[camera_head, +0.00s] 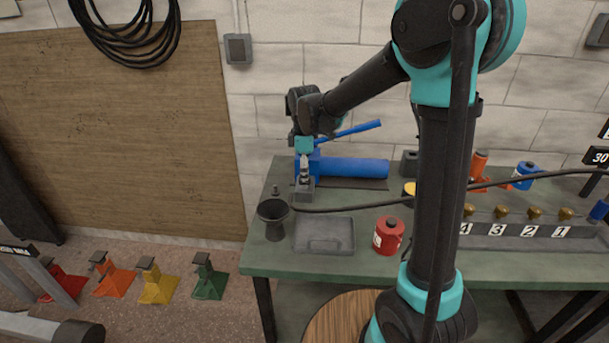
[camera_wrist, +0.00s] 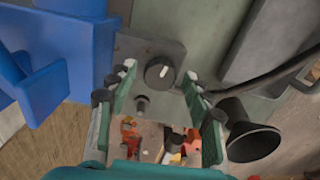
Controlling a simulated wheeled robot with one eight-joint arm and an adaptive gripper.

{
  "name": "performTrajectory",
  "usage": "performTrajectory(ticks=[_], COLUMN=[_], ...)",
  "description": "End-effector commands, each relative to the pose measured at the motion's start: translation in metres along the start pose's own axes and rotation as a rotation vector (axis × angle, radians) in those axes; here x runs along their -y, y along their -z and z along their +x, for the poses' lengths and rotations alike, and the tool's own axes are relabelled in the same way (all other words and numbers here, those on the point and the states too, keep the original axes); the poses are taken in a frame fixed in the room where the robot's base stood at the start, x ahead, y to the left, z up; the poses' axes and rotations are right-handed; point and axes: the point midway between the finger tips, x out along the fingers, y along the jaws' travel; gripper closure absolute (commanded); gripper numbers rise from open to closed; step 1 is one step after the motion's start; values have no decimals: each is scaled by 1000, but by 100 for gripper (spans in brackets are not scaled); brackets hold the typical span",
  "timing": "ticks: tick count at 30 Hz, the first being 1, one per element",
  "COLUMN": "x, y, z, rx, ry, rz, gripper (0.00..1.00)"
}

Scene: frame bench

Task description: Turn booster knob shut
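A round black knob (camera_wrist: 160,72) with a white pointer mark sits on a grey block (camera_wrist: 128,50) in the wrist view. The mark points roughly up in that picture. It carries no readable label, but it is the only knob near my gripper. My gripper (camera_wrist: 158,80) is open, with one finger on each side of the knob and visible gaps between. I cannot tell its exact height over the knob. In the head view my gripper (camera_head: 304,168) points down over the grey block (camera_head: 303,190) beside the blue pump (camera_head: 355,168); the knob is hidden there.
A black cup or funnel (camera_head: 273,218), a grey tray (camera_head: 324,236) and a red canister (camera_head: 388,235) stand on the green bench (camera_head: 262,258). A black hose (camera_head: 350,207) crosses the bench. Brass knobs (camera_head: 502,212) with number plates are at right. Coloured jack stands (camera_head: 157,283) stand on the floor.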

Motion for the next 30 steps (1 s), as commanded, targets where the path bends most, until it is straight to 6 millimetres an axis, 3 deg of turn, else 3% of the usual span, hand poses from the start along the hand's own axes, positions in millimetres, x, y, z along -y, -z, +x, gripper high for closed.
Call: performTrajectory(ticks=[1, 11, 20, 30], x=[0, 0, 0, 0], y=[0, 0, 0, 0], z=[0, 0, 0, 0], rx=[0, 0, 0, 0], ry=[0, 0, 0, 0], rz=[0, 0, 42, 270], gripper=[59, 97, 97, 97])
